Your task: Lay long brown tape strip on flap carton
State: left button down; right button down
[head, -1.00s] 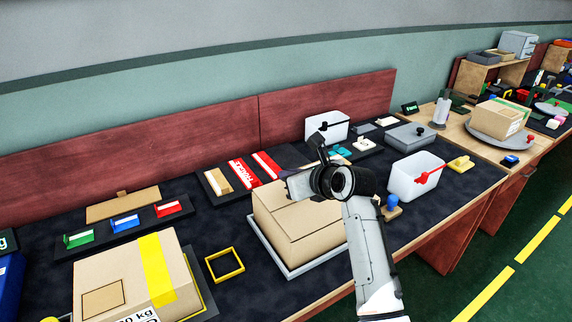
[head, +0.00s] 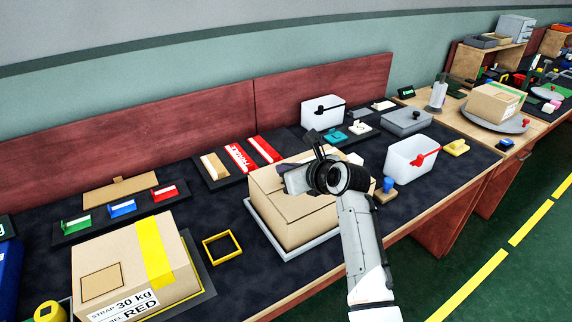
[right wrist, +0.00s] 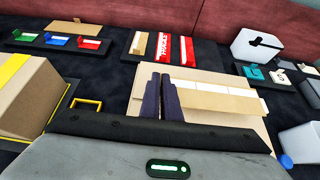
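In the head view my gripper hides most of that area. My right gripper (right wrist: 161,95) is over the carton's top, its two dark fingers close together with only a thin gap. I see nothing clearly pinched between them; their contact with the strip cannot be made out. My left gripper is out of view.
A dark rack (head: 199,166) behind the carton holds a brown piece and red strips. A taped carton (head: 120,259) stands at left, with a yellow frame (head: 223,247) between the cartons. A white bin (head: 402,165) and a blue-knobbed stamp (head: 386,187) stand close on the right.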

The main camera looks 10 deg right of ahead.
jog(key=shift+f+b, duration=0.55)
jog(key=shift+f, duration=1.75)
jog(key=c, duration=1.9)
grip_release()
